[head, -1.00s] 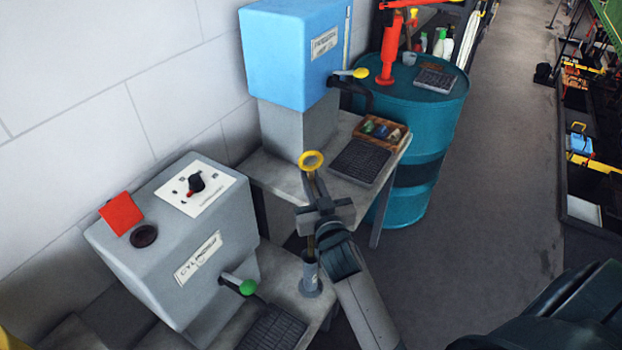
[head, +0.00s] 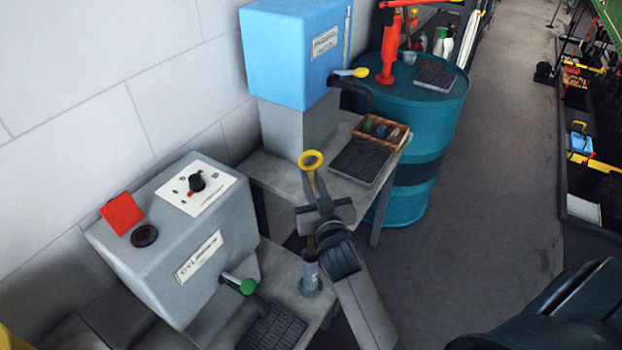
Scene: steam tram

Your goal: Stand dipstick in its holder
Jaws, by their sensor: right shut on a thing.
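The dipstick (head: 312,163) has a yellow ring at its top and a thin brown rod below. My right gripper (head: 318,205) is shut on the rod below the ring. The dipstick stands nearly upright, leaning slightly. Its lower end meets the top of the holder (head: 311,276), a small grey upright tube on the front bench. The rod lines up with the tube's mouth; how deep it sits inside is hidden. My left gripper is not in view.
A grey cylinder-oil cabinet (head: 175,245) with a green-knobbed tap (head: 248,286) stands left of the holder. A blue dispenser (head: 292,55), a wooden box (head: 381,132) and a dark grate (head: 356,162) are on the rear bench. A teal drum (head: 418,135) stands behind.

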